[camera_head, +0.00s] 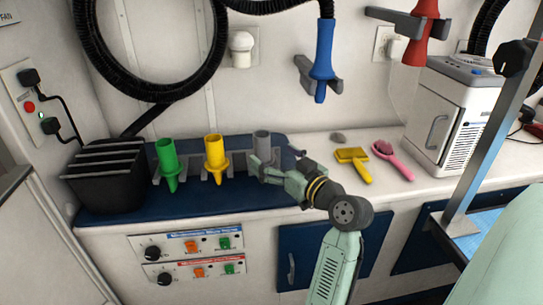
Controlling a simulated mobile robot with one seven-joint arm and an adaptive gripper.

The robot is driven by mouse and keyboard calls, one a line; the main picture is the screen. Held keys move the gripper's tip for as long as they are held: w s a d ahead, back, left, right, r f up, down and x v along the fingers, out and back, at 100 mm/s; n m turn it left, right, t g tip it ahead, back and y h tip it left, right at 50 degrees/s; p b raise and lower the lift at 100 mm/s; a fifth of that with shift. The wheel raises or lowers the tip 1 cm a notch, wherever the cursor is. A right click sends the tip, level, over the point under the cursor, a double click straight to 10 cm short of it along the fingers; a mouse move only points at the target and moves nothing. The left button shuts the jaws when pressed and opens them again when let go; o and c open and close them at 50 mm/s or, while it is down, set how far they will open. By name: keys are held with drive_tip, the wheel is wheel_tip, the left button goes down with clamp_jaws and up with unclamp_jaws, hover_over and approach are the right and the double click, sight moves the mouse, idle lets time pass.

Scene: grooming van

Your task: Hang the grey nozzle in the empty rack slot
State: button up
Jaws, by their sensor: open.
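The grey nozzle (262,142) stands upright in the row with the green nozzle (167,160) and the yellow nozzle (215,155), at the right end. Its lower part is hidden behind my gripper. The rack (190,173) is a low grey bracket on the dark blue counter mat, holding the green and yellow nozzles. My gripper (262,165) is open at the grey nozzle, its fingers around or just in front of the nozzle's lower body. I cannot tell whether they touch it. The slot under the grey nozzle is mostly covered, so its seating is unclear.
A yellow brush (353,163) and a pink brush (392,160) lie right of my gripper. A black slatted box (105,175) stands left. A blue nozzle (321,60) and a red nozzle (420,32) hang on wall holders above. The front of the blue mat (205,202) is clear.

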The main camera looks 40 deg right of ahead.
drive_tip(key=shift+s+a+b, duration=0.1)
drive_tip(key=shift+s+b, duration=0.4)
drive_tip(key=shift+s, duration=1.8)
